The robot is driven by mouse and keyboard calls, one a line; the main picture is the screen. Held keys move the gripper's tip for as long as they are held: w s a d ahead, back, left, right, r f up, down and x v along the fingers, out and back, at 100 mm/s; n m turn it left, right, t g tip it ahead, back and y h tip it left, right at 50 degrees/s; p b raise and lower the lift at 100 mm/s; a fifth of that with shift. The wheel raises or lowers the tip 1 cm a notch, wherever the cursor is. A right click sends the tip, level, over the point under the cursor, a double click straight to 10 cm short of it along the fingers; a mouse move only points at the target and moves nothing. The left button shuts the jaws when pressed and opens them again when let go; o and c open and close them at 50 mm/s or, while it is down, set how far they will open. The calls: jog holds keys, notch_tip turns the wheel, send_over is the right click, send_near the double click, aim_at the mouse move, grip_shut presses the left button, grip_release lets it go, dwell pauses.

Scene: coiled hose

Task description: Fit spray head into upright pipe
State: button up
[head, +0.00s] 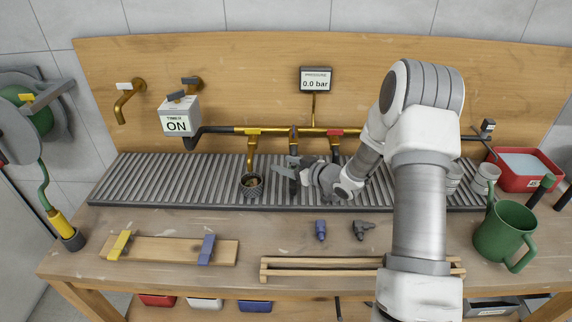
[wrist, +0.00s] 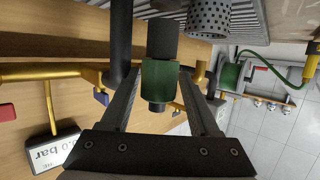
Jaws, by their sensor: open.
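My gripper (head: 291,172) is over the slatted grey drain strip, below the brass pipe. Its fingers (wrist: 160,78) are open in the wrist view. Between them is a dark cylinder with a green collar (wrist: 160,75); whether it is the spray head or a pipe end, and whether a finger touches it, I cannot tell. In the head view my gripper and wrist hide most of it. Dark pipes hang from the brass line (head: 270,131), one of them close by in the wrist view (wrist: 120,40). A blue nozzle (head: 320,229) and a dark grey fitting (head: 362,230) lie on the bench.
A perforated cup (head: 252,187) stands left of my gripper under a brass outlet. The gauge (head: 316,80) reads 0.0 bar and the timer box (head: 178,120) says ON. A green mug (head: 504,236) and red basin (head: 524,168) are at right. Wooden rails (head: 320,268) lie in front.

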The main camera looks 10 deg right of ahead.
jog(key=shift+w+d+r, duration=0.15)
jog(key=shift+w+r, duration=0.05)
jog(key=shift+r, duration=0.1)
jog(key=v, duration=1.7)
jog(key=shift+s, duration=0.35)
jog(key=shift+w, duration=0.1)
